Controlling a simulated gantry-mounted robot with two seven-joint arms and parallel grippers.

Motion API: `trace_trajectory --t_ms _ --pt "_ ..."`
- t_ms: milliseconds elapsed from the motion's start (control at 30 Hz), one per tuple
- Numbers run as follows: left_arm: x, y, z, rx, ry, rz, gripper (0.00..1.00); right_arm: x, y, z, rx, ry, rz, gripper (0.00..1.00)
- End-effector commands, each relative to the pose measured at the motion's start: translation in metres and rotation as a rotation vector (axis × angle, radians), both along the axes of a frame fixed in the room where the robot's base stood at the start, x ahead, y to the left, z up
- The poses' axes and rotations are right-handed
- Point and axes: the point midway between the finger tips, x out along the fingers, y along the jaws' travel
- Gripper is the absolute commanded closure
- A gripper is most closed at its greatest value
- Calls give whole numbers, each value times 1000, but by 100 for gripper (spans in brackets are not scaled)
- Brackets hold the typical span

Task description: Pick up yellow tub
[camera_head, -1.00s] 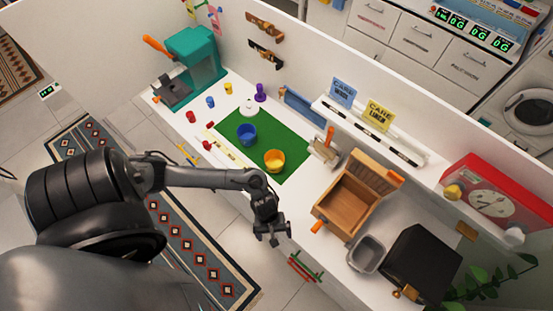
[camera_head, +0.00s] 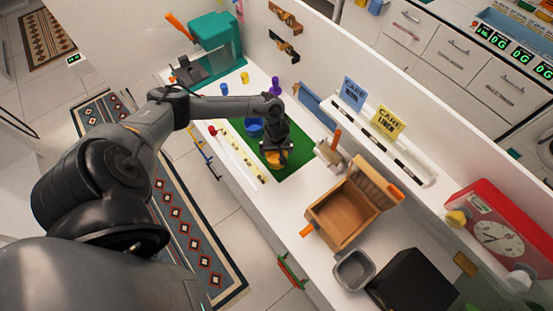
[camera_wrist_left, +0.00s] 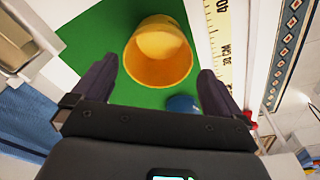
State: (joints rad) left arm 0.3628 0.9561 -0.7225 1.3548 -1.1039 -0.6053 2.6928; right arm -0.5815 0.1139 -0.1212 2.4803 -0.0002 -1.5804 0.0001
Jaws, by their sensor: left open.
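The yellow tub (camera_head: 274,159) stands upright on the green mat (camera_head: 293,170), partly hidden by my left gripper in the head view. My left gripper (camera_head: 276,147) is over the tub. In the left wrist view the tub (camera_wrist_left: 158,52) lies ahead of the open left gripper (camera_wrist_left: 155,85), in the space between its two dark fingers. The fingers look apart from the tub and nothing is between them at their tips. My right gripper does not show in either view.
A blue tub (camera_head: 254,126) stands close by on the mat, and it also shows in the left wrist view (camera_wrist_left: 183,104). A yellow ruler (camera_head: 240,150) lies along the mat's front side. A wooden box (camera_head: 343,211) and a grey bin (camera_head: 354,270) stand to the right.

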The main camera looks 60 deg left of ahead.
Motion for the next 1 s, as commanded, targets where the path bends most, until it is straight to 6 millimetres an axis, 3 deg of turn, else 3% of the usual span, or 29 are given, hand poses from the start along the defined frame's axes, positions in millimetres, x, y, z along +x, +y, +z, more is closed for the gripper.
trace_trajectory --t_ms 167,500,833,867,1000 --pt "1 1 -9 0 1 1 0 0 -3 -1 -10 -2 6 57" --pt "5 7 -49 -1 0 0 0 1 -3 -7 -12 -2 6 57" --pt "5 8 -54 0 0 0 0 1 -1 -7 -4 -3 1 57" --pt "5 8 -54 0 0 0 2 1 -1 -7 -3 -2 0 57" --pt "5 8 -54 0 -1 0 23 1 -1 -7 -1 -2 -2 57"
